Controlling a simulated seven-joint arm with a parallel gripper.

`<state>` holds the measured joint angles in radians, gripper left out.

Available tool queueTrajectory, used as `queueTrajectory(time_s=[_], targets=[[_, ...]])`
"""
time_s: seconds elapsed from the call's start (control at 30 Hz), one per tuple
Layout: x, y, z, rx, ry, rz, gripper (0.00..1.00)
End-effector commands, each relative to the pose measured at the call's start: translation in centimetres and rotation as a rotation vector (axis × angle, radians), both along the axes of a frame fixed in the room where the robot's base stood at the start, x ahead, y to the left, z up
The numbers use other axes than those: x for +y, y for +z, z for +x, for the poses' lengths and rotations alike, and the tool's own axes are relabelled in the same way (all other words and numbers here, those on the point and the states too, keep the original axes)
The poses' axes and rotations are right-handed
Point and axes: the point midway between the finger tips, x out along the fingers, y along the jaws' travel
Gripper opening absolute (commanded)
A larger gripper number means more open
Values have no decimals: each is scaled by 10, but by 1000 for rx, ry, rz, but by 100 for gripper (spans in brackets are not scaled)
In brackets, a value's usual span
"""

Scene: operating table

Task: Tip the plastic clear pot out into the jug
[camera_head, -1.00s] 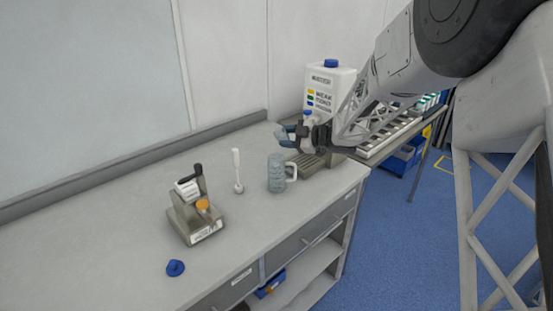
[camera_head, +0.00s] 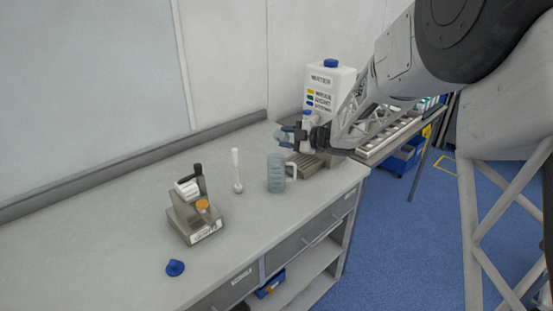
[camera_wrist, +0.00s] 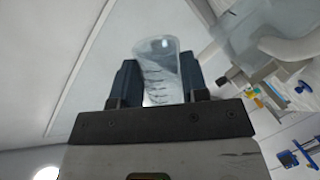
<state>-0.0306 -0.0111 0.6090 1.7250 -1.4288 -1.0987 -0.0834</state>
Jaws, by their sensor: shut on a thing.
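The jug (camera_head: 276,175) is clear and ribbed with a white handle on its right. It stands upright on the bench near its right end. My gripper (camera_head: 291,134) is above and slightly right of the jug, shut on the plastic clear pot (camera_head: 281,135). In the wrist view, the pot (camera_wrist: 160,78) sits between the two dark fingers, its round rim at the far end. The pot looks tipped over, with its end above the jug, apart from it. I cannot tell how much is in the pot.
A large white container with a blue cap (camera_head: 330,88) stands behind my gripper. A white stick-like tool (camera_head: 237,172) stands left of the jug. A metal device with an orange knob (camera_head: 194,215) and a blue cap (camera_head: 175,267) are farther left. The bench's front left is mostly clear.

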Motion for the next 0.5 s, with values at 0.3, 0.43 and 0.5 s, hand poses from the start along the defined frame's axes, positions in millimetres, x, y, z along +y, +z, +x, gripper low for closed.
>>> queueTrajectory(time_s=[0.3,0.43,0.5], targets=[[-1,-3,0,-40,0,-16,17],[0,-4,0,-56,-2,-22,17],[0,-5,0,-66,-1,-25,17]])
